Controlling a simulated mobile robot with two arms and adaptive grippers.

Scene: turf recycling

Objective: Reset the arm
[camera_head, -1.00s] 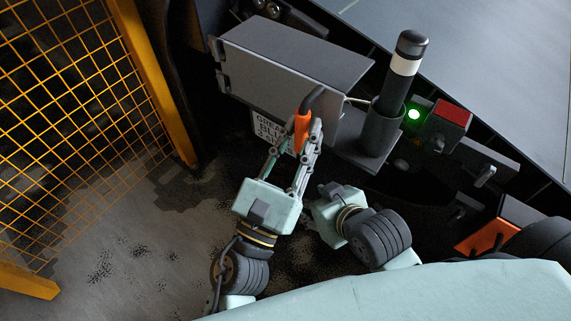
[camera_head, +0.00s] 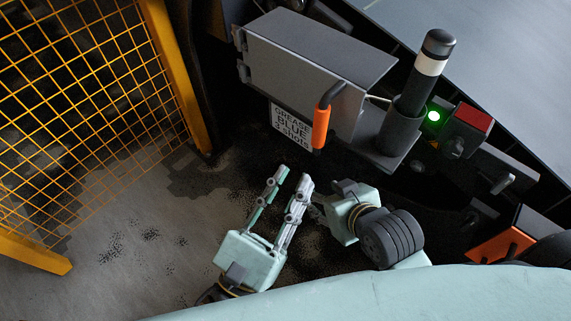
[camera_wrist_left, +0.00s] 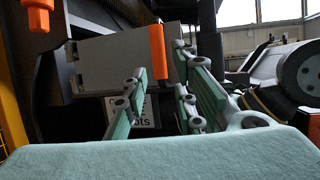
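My left gripper (camera_head: 293,176) is open and empty in the head view, with its two fingers apart and pointing up the picture. Its fingers also show apart in the left wrist view (camera_wrist_left: 160,95). The orange handle (camera_head: 321,127) hangs on a dark lever in front of the grey box, beyond my left fingertips and clear of them. My right gripper (camera_head: 318,207) is close to the right of the left one.
A grey box (camera_head: 301,70) carries a sign (camera_head: 291,125) reading "GREASE BLUE 3 shots". A black post with a white band (camera_head: 430,66) stands in a holder beside a green light (camera_head: 433,116) and a red-topped box (camera_head: 472,118). A yellow mesh fence (camera_head: 90,100) bounds the left; floor lies between.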

